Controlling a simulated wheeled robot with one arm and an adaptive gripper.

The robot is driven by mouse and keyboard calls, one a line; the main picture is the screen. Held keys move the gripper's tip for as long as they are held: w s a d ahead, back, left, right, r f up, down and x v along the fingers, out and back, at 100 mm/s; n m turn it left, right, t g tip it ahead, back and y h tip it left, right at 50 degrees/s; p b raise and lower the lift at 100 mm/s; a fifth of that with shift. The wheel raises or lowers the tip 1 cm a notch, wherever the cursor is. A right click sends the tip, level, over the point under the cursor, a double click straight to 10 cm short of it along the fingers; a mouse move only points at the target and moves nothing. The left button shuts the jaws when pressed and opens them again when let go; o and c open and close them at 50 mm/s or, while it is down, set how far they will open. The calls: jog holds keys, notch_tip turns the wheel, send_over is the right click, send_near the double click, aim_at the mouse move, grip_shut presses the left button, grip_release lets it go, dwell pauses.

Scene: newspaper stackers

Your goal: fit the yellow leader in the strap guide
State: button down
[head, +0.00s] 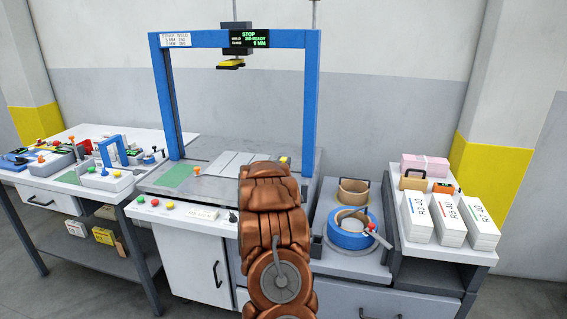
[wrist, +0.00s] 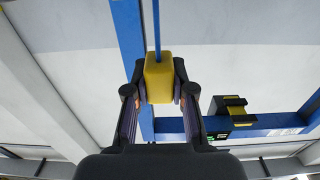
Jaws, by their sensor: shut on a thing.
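The yellow leader (wrist: 158,78) is a small block between the two fingers of my gripper (wrist: 159,92) in the wrist view, with a thin blue strap (wrist: 157,28) running from its far end. My gripper is shut on it. In the head view, a bit of yellow, likely the leader (head: 284,160), shows beside the foot of the blue arch's right post; my copper arm hides the fingers. A black and yellow part (head: 231,64) hangs under the arch's top bar, apart from the leader; it also shows in the wrist view (wrist: 236,110). I cannot tell whether this is the strap guide.
The blue arch (head: 311,105) stands on the grey machine top (head: 215,150), where white sheets and a green patch lie. To the right are a blue strap roll (head: 351,233) and paper stacks (head: 450,222). A cluttered table (head: 40,178) stands left.

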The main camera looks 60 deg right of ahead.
jog(key=shift+f+b, duration=1.15)
jog(key=shift+f, duration=1.3)
dwell(0.8)
jog(key=c, duration=0.9)
grip_release()
jog(key=v, duration=1.2)
jog(key=shift+r, duration=0.2)
notch_tip(320, 180, up, 7)
jog(key=p, duration=0.2)
jog(key=shift+f, duration=0.15)
